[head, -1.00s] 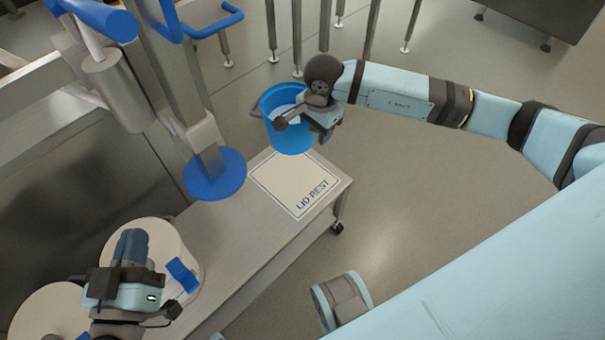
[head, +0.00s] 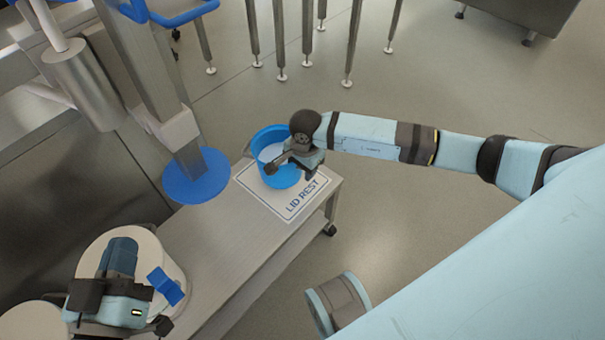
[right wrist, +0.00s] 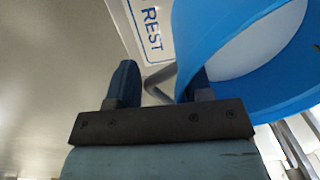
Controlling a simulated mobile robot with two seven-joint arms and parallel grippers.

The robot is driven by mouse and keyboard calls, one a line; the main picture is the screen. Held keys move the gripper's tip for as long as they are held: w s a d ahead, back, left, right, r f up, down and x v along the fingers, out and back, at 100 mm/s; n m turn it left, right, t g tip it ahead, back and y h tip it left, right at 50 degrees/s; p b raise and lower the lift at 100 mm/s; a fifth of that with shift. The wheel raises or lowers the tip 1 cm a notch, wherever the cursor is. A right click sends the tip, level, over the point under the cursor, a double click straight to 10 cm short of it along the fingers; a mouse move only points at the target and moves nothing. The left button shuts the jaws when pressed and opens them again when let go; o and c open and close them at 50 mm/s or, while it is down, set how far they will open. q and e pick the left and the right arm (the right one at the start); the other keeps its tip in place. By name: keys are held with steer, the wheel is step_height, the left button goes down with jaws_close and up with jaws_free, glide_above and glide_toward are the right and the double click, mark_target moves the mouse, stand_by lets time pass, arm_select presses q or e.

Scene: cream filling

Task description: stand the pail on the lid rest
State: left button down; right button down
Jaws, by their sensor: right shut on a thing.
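The blue pail (head: 264,142), open at the top with white contents, is upright over the far part of the lid rest (head: 262,196), a white panel marked LID REST on the steel bench. Whether its base touches the panel cannot be told. My right gripper (head: 290,166) is shut on the pail at its near side. In the right wrist view the pail (right wrist: 235,85) fills the upper right, with a grey handle (right wrist: 160,77) between the fingers and the lid rest (right wrist: 150,30) behind. My left gripper (head: 150,308) is over a white round tub, its jaws unclear.
The white tub (head: 150,245) has a blue piece (head: 166,287) on it; another white round top (head: 30,322) is at lower left. A steel post with a blue disc (head: 197,178) stands left of the pail. The bench top (head: 215,245) nearer me is bare.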

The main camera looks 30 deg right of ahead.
arm_select(q)
steer(key=shift+f+g, duration=0.3)
steer(key=shift+f, duration=0.35)
arm_select(e)
step_height(320, 180, down, 3)
steer(key=shift+w+r, duration=0.1)
steer(key=shift+r, duration=0.1)
arm_select(q)
steer(key=shift+b, duration=0.3)
arm_select(e)
steer(key=c, duration=0.5)
jaws_free()
steer(key=shift+f, duration=0.1)
